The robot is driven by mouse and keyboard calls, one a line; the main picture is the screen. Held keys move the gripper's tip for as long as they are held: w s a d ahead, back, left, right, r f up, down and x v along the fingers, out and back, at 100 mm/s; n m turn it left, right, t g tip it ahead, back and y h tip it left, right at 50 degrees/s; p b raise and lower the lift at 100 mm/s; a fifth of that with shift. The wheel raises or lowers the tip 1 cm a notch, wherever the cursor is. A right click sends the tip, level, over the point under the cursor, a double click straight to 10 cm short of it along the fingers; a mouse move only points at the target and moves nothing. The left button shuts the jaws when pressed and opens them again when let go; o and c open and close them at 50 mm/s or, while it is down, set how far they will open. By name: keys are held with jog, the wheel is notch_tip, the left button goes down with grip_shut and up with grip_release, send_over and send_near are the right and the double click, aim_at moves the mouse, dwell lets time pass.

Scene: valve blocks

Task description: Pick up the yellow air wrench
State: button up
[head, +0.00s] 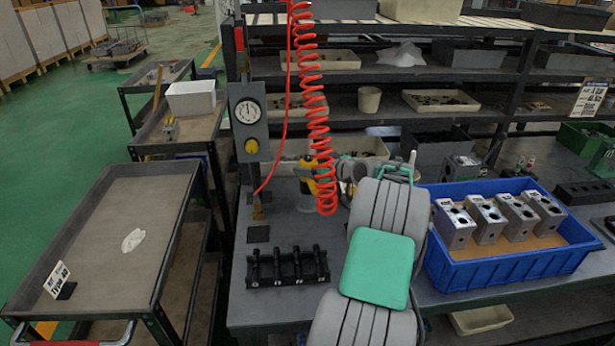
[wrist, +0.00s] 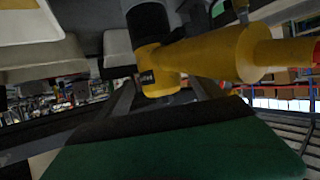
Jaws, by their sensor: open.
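The yellow air wrench (head: 308,186) stands near the back of the grey workbench, just below the red coiled hose. In the wrist view, its yellow body (wrist: 225,52) and dark head fill the upper middle, with red at the right edge. My gripper (head: 345,170) is just right of the wrench in the head view, largely hidden behind my own arm. It is open and holds nothing. The wrench is close in front of the wrist camera. Whether a finger touches it cannot be told.
The red coiled hose (head: 314,110) hangs beside the gauge post (head: 249,120). A black rack (head: 288,268) with several dark parts lies at the bench front. A blue crate (head: 510,268) with several metal valve blocks stands at right. Shelves with bins stand behind; a grey cart (head: 110,235) is at left.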

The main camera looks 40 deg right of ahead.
jog(key=shift+x, duration=0.9)
grip_shut()
jog(key=shift+r, duration=0.35)
